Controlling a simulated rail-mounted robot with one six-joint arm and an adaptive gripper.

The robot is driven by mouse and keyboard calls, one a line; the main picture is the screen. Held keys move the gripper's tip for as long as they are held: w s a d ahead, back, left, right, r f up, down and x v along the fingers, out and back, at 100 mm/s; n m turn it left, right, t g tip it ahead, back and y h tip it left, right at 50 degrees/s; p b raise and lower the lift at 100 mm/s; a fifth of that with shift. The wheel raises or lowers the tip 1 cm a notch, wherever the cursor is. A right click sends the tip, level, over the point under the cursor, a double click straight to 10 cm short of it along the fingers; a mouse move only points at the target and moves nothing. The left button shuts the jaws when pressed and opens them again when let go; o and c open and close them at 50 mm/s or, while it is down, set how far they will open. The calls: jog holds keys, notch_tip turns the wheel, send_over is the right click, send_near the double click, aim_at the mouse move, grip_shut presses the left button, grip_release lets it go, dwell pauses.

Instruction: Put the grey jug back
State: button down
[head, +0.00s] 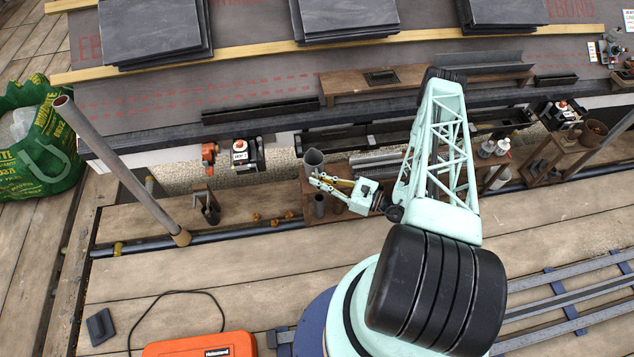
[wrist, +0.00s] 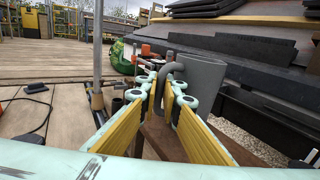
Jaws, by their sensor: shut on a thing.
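The grey jug (head: 313,161) is upright with its open mouth up, at the left end of a brown wooden bench. Its body (wrist: 215,85) fills the space beyond my fingers in the wrist view, and its curved handle sits between the fingertips. My gripper (head: 318,181) is pale green with yellow finger pads and reaches in from the right. In the wrist view my gripper (wrist: 167,88) is shut on the handle. The jug's base is hidden, so I cannot tell whether it touches the bench.
The brown wooden bench (head: 350,214) holds grey tubes. Slate stacks (head: 150,30) lie on the roof behind. An orange case (head: 200,345) lies on the deck in front.

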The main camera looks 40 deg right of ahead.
jog(key=shift+f, duration=0.25)
jog(key=shift+f, duration=0.15)
jog(key=c, duration=2.8)
grip_release()
jog(key=shift+p+v, duration=1.05)
jog(key=shift+v, duration=4.95)
